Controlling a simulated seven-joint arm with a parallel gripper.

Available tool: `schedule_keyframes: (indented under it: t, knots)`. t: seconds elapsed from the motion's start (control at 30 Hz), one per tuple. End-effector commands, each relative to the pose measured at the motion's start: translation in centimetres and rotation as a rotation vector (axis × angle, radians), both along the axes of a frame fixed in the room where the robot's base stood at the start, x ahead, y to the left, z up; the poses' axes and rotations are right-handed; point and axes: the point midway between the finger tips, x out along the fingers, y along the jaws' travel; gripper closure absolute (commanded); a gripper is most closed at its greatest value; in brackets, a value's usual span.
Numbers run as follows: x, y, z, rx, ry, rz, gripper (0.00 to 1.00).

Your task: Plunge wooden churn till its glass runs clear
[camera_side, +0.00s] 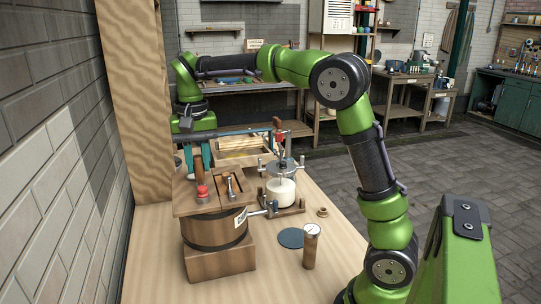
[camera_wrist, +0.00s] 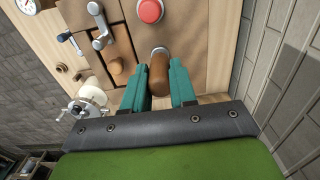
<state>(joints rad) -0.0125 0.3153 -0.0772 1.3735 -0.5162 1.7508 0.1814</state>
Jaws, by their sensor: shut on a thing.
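The wooden churn (camera_side: 215,232) stands on the light wooden bench, a dark-banded barrel on a square base with a flat wooden top. A red knob (camera_side: 201,191) and a metal lever (camera_side: 230,186) are on its top; the red knob (camera_wrist: 150,10) and lever (camera_wrist: 100,25) also show in the wrist view. My gripper (camera_side: 198,158) is above the back of the churn top. In the wrist view its teal fingers (camera_wrist: 159,86) are shut on a brown wooden handle (camera_wrist: 158,72). The glass jar (camera_side: 281,188), right of the churn, holds whitish, cloudy liquid.
A wooden crate (camera_side: 242,154) is behind the jar. A wooden post (camera_side: 138,100) and brick wall (camera_side: 45,150) bound the left side.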

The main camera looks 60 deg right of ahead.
Motion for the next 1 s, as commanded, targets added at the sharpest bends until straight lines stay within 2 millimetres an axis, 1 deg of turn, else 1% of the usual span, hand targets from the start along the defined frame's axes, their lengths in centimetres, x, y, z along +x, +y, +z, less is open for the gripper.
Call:
schedule_keyframes:
  t: [0.03, 0.3, 0.5, 0.83, 1.0]
  knots:
    - [0.1, 0.0, 0.6, -0.001, -0.005, 0.0, 0.96]
    - [0.1, 0.0, 3.0, -0.001, -0.004, 0.0, 0.96]
    - [0.0, 0.0, 4.3, -0.001, -0.004, 0.0, 0.96]
    - [0.0, 0.0, 4.3, -0.001, -0.003, 0.001, 0.96]
    - [0.0, 0.0, 3.2, -0.001, 0.0, 0.001, 0.96]
